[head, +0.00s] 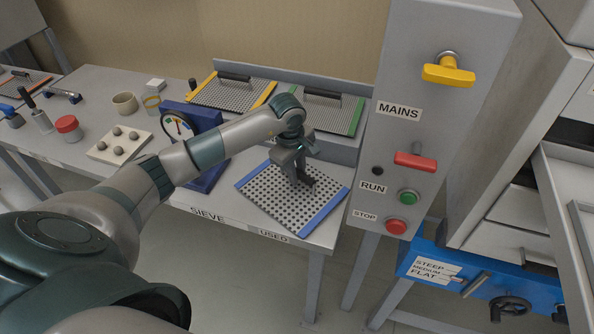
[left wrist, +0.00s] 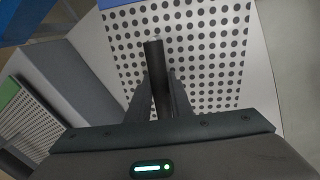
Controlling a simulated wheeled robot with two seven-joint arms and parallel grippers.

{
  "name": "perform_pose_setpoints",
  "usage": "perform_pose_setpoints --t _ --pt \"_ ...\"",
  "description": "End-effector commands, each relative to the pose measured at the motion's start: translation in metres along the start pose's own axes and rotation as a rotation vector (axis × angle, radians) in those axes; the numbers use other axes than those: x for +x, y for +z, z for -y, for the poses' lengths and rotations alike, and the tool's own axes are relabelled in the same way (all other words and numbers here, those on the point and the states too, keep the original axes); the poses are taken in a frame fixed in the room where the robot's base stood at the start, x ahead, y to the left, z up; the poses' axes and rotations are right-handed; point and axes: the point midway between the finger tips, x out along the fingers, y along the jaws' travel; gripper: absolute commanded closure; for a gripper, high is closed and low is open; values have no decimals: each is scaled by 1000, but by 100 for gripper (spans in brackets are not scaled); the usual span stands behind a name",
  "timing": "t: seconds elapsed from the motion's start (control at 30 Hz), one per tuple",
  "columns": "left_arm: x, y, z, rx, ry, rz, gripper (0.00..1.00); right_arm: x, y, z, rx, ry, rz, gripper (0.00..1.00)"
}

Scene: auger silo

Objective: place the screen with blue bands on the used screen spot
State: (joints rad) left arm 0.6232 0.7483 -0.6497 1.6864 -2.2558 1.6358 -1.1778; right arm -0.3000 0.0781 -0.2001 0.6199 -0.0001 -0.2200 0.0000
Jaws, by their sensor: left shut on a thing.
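The screen with blue bands (head: 268,201) is a perforated plate with a blue band along two opposite edges. It lies at an angle over the table's front edge area, above the USED label (head: 273,236). My left gripper (head: 301,180) is over its middle, shut on its dark handle. In the left wrist view the fingers (left wrist: 160,95) close around the dark handle bar, with the holed plate (left wrist: 205,45) beneath. I cannot tell whether the plate rests flat on the table or hangs just above it. My right gripper is not in view.
A blue gauge device (head: 190,119) is left of the screen. The control panel (head: 400,150) stands close on the right. An egg-like sample tray (head: 119,143) and red-lidded jar (head: 68,127) are farther left.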

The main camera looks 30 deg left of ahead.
Motion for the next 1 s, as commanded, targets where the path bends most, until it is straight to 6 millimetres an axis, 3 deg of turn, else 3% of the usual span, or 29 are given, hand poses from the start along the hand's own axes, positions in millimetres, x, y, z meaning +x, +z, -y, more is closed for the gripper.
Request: perform_pose_setpoints --t 0.17,0.2,0.27,0.67,0.87,1.0 --pt "0 0 0 0 1 0 100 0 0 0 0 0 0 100" --pt "1 0 0 0 0 0 74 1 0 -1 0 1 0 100" --pt "1 0 0 0 -1 0 62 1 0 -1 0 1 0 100" --pt "-2 0 0 0 1 0 62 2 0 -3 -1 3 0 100" --pt "-17 -1 -1 0 3 -1 62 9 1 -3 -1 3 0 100" --pt "-38 -1 -1 0 4 -2 62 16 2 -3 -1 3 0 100"
